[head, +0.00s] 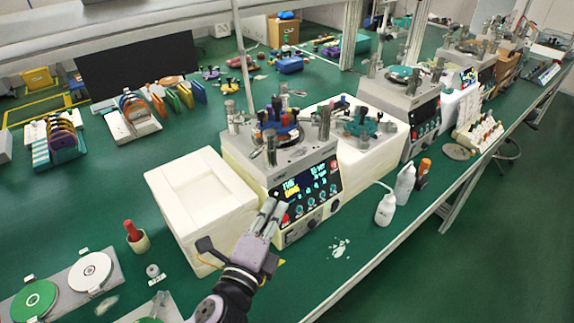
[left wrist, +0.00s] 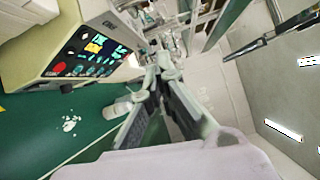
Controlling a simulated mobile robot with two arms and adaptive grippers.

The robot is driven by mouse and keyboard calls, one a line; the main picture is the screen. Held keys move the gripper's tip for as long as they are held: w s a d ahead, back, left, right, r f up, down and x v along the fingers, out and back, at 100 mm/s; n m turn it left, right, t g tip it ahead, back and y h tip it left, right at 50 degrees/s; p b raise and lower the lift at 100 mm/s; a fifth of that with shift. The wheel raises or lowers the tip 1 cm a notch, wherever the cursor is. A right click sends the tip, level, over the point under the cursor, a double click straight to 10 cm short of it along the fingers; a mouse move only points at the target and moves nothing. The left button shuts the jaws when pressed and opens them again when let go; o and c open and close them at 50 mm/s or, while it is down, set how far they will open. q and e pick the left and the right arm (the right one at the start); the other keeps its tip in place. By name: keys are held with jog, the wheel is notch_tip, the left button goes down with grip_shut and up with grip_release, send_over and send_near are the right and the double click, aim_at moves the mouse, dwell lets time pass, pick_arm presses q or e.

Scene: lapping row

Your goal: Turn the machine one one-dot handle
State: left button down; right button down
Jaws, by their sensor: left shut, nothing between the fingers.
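The nearest lapping machine (head: 238,160), cream with a grey top, stands mid-table. Its dark control panel (head: 308,180) has a lit display and a row of small knobs. The panel also shows at the upper left of the left wrist view (left wrist: 90,50), with a red button (left wrist: 59,68). I cannot make out any one-dot mark. My left gripper (head: 271,207) is shut and empty in front of the panel's lower left, overlapping it in the head view; I cannot tell whether it touches. Its fingers also show in the left wrist view (left wrist: 164,72). My right gripper is not in view.
A white box (head: 200,195) stands left of the machine. White squeeze bottles (head: 386,208) stand to its right near the table edge. A red-handled tool in a cup (head: 134,235) and round plates (head: 90,271) are at front left. A white spill (head: 340,248) lies on the green table.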

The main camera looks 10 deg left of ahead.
aim_at(265, 145)
pick_arm(q)
jog(key=w+a+r+y+p, duration=0.1)
jog(key=w+a+p, duration=0.3)
jog(key=w, duration=0.6)
jog(key=shift+w+a+r+p, duration=0.3)
jog(key=shift+p, duration=0.45)
